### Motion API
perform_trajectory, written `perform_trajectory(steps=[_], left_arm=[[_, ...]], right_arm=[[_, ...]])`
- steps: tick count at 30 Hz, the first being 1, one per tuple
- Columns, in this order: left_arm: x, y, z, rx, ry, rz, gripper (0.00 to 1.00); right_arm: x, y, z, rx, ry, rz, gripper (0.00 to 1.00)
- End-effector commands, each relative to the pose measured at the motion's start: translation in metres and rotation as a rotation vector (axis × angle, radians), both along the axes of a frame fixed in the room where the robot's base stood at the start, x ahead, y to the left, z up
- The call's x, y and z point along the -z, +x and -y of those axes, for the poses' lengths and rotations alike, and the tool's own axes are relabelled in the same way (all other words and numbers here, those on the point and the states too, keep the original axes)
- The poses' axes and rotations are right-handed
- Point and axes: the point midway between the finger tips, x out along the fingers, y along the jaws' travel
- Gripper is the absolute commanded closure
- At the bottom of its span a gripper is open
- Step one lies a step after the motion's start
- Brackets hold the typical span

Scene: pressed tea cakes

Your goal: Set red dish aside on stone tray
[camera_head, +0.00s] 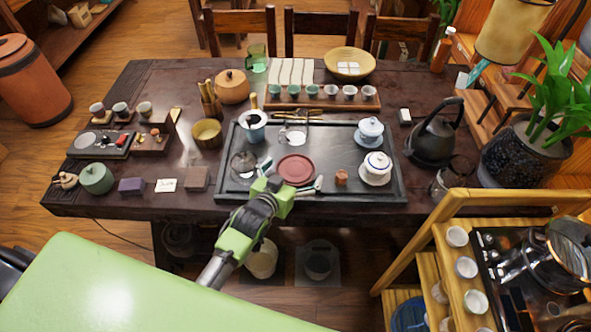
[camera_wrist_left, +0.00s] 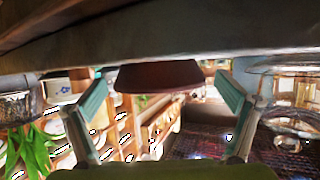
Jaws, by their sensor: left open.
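The red dish (camera_head: 296,168) is round and shallow and lies at the front middle of the dark stone tray (camera_head: 335,146). My left gripper (camera_head: 293,175) is open at the front side of the dish, with one finger toward its left and one toward its right. In the left wrist view, which looks upside down, the red dish (camera_wrist_left: 158,76) shows as a dark red band between the two spread fingers (camera_wrist_left: 160,88). I cannot tell whether the fingers touch it. My right gripper is not in view.
On the tray, a glass pot (camera_head: 243,164) stands left of the dish, a small brown cup (camera_head: 341,177) right of it, and a white lidded bowl (camera_head: 376,167) farther right. A black kettle (camera_head: 434,138) stands beyond the tray's right edge. The tray's middle right is bare.

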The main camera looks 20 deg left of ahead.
Motion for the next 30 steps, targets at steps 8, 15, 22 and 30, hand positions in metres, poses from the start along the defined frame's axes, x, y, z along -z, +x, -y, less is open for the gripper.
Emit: perform_trajectory(steps=[8,15,22,30], left_arm=[[0.0054,0.0110,0.0017,0.001,0.000,-0.001,0.01],[0.0052,0.0106,0.0016,0.000,0.000,0.000,0.35],[0.0033,0.0114,0.0016,0.000,0.000,0.004,0.59],[-0.0038,0.0117,0.0015,0.000,0.000,0.005,0.59]], right_arm=[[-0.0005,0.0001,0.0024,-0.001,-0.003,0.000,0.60],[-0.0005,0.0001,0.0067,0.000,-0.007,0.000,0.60],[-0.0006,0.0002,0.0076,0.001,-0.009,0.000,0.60],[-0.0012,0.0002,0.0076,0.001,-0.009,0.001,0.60]])
